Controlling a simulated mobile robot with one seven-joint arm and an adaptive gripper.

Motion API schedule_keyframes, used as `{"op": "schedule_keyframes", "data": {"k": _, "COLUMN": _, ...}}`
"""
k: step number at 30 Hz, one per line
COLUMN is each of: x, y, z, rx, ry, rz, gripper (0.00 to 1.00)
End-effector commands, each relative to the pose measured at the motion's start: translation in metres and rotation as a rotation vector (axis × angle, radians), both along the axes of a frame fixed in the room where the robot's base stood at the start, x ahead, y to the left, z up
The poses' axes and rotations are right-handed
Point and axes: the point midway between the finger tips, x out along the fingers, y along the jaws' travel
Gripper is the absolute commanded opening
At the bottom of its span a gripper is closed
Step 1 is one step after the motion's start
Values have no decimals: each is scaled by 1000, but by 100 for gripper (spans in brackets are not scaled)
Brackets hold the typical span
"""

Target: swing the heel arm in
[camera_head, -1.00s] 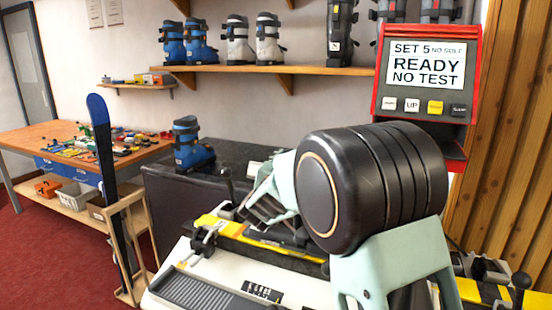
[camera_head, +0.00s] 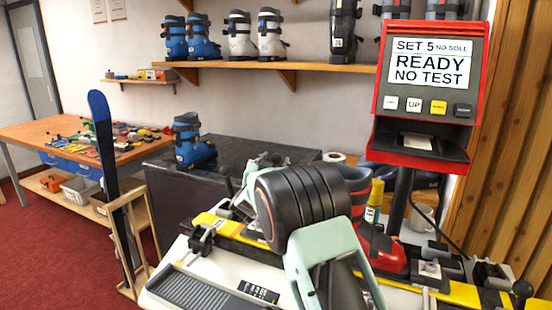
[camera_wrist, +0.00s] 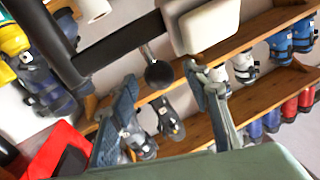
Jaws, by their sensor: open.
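A dark arm with a cream pad (camera_wrist: 205,25) crosses the top of the wrist view, which is upside down. It looks like the heel arm. A black ball knob (camera_wrist: 160,73) on a short stem stands off this arm. My gripper (camera_wrist: 160,76) is open, with its two fingers apart on either side of the knob in that view. I cannot tell whether the knob is between the tips or just beyond them. In the head view, my gripper (camera_head: 258,168) is over the bench's far side; my wrist hides the knob there.
The test bench has a yellow rail (camera_head: 462,293) and a red boot (camera_head: 388,252) right of my wrist. A red terminal (camera_head: 425,75) reads READY, NO TEST. A black knob (camera_head: 522,288) stands at the bench's right end. A blue boot (camera_head: 190,145) stands on the dark surface behind.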

Motion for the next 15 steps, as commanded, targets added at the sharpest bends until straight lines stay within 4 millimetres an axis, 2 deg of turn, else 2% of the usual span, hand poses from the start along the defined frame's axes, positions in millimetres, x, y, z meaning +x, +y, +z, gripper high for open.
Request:
{"op": "schedule_keyframes", "data": {"k": 6, "x": 19, "y": -3, "z": 0, "rx": 1, "ry": 1, "rz": 0, "gripper": 44}}
{"op": "schedule_keyframes", "data": {"k": 15, "x": 23, "y": -5, "z": 0, "rx": 0, "ry": 0, "rz": 0, "gripper": 44}}
